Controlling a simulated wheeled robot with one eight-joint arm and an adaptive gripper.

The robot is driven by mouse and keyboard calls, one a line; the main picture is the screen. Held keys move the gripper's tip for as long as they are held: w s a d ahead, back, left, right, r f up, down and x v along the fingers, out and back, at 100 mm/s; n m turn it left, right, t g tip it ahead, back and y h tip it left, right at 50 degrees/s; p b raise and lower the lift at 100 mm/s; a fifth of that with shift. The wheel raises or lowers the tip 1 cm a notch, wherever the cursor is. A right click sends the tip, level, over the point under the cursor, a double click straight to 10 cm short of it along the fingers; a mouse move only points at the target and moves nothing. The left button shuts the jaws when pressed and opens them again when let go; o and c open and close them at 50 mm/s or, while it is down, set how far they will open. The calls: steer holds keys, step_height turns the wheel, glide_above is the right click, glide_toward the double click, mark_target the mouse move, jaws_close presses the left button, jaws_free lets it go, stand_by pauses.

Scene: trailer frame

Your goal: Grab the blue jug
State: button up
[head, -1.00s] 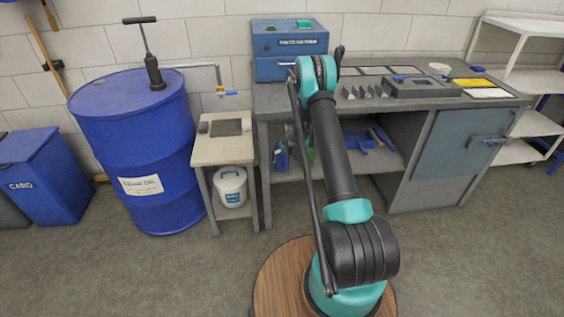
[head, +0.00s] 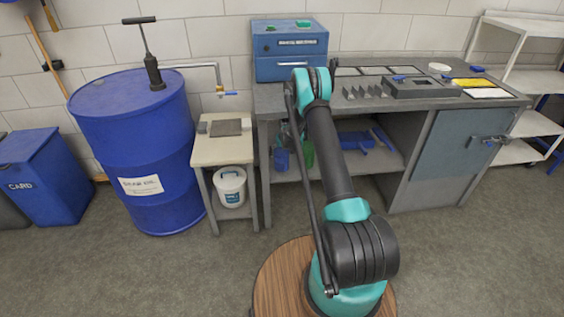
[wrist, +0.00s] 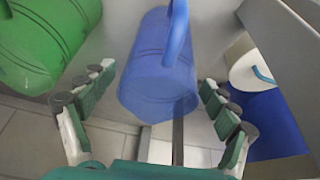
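The blue jug (head: 281,159) stands on the lower shelf of the workbench, at its left end, in the head view. In the wrist view the blue jug (wrist: 160,75) is at upper centre, with its handle at the top. My gripper (wrist: 157,80) is open, with one finger on each side of the jug. A gap shows between each finger and the jug, so no grip is visible.
A green jug (wrist: 45,40) is close to the left finger in the wrist view. The workbench (head: 425,103) top is above the shelf. A small table (head: 222,150) with a white bucket (head: 231,188) and a large blue drum (head: 135,140) stand to the left.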

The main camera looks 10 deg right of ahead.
steer(key=c, duration=1.3)
steer(key=shift+r, duration=0.2)
